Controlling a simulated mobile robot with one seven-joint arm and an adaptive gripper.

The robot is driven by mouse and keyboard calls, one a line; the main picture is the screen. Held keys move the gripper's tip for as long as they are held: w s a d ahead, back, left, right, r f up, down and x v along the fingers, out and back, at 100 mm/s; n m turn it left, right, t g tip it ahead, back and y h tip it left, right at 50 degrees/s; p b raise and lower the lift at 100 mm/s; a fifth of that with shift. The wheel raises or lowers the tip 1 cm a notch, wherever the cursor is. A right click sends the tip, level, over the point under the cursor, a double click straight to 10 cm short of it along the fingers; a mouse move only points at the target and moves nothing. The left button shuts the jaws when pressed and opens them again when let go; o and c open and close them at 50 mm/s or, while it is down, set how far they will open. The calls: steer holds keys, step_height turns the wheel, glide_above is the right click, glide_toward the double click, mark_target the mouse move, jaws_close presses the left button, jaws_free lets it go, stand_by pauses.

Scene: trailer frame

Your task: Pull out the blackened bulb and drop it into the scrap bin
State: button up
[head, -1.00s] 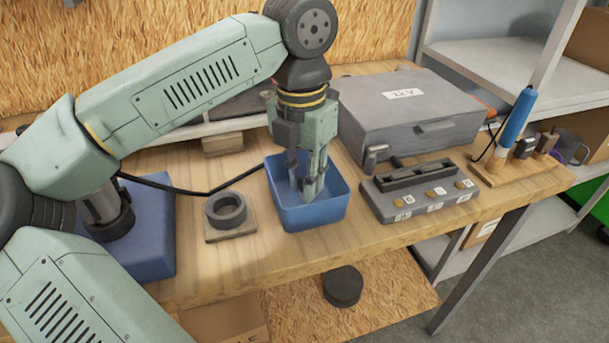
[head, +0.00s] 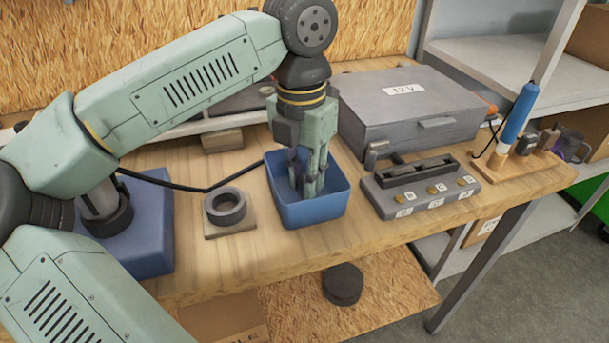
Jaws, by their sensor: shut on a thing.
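My gripper (head: 308,188) points down inside an open blue bin (head: 318,216) on the workbench. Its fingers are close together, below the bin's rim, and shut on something. What they hold is too small and too hidden to make out. I cannot see a blackened bulb clearly anywhere. The bin's floor is mostly hidden by its walls and my fingers. No label shows on the bin, so I cannot tell for sure that it is the scrap bin.
A grey ring on a square base (head: 228,210) stands left of the bin. To the right are a grey labelled panel (head: 420,186), a large grey case (head: 410,112) and a wooden stand with a blue-handled tool (head: 518,115). A black cable runs behind the ring.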

stand_by(0.4)
steer(key=o, duration=0.9)
steer(key=shift+c, duration=0.2)
steer(key=shift+o, duration=0.2)
steer(key=o, duration=0.4)
steer(key=shift+r+p, duration=2.35)
steer(key=shift+r, duration=1.15)
